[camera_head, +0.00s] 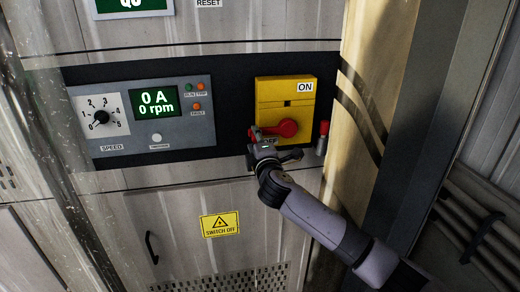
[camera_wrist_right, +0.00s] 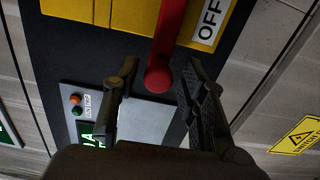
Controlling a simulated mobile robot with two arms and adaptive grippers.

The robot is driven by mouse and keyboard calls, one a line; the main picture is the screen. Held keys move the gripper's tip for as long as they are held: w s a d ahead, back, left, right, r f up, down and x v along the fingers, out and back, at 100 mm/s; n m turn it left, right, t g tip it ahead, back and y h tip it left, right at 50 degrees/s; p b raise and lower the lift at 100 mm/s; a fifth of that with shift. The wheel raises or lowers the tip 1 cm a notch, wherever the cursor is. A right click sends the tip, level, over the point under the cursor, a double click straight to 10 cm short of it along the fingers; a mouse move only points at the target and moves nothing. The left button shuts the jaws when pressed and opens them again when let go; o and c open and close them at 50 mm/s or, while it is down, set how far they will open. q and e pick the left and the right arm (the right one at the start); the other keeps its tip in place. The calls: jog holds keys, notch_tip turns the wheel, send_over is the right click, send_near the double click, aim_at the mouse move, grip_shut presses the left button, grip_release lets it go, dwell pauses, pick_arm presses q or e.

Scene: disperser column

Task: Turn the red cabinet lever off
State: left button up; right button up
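The red lever (camera_head: 287,128) sits on the yellow switch plate (camera_head: 284,95), with an ON label at its top right and a partly hidden OFF label below. The lever points left, roughly horizontal. My right gripper (camera_head: 264,146) is at the lever's left end, partly covering it. In the right wrist view, the red lever (camera_wrist_right: 166,45) reaches down from the top and its rounded end lies between the open fingers of the right gripper (camera_wrist_right: 158,86). A gap shows on each side; the fingers are not closed on it. My left gripper is not in view.
A grey control panel (camera_head: 190,138) with a speed knob (camera_head: 101,116) and a display (camera_head: 157,103) reading 0 A and 0 rpm is left of the switch. A red-topped cylinder (camera_head: 323,130) stands close to the right. A yellow warning sign (camera_head: 220,224) is below.

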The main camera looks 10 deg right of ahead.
jog(key=s, duration=1.1)
jog(key=shift+s+d, duration=0.2)
jog(key=shift+s, duration=0.1)
jog(key=shift+f, duration=0.1)
jog(key=s+d+f+m+g+b, duration=0.1)
jog(key=s+d+f+m+g, duration=0.15)
jog(key=f, duration=1.15)
jog(key=s+d+f+m+g+h, duration=0.1)
jog(key=d+f+m+g, duration=0.15)
jog(key=f, duration=1.05)
jog(key=s+d+f+m+g+b, duration=0.1)
jog(key=d+f+g, duration=0.15)
jog(key=f, duration=1.15)
jog(key=s+d+f+m+g, duration=0.3)
jog(key=s+f+m+g, duration=0.1)
jog(key=s+f, duration=1.35)
jog(key=s+f+m+g, duration=0.1)
jog(key=s+f, duration=0.4)
jog(key=s, duration=0.6)
jog(key=s+f+m+g+b, duration=0.1)
jog(key=s+f, duration=0.5)
jog(key=s, duration=0.6)
jog(key=s+f+m+g, duration=0.3)
jog(key=s+f, duration=0.3)
jog(key=s, duration=0.6)
jog(key=shift+d+m+b, duration=0.3)
jog(key=shift+d+m, duration=0.1)
jog(key=shift+m, duration=0.2)
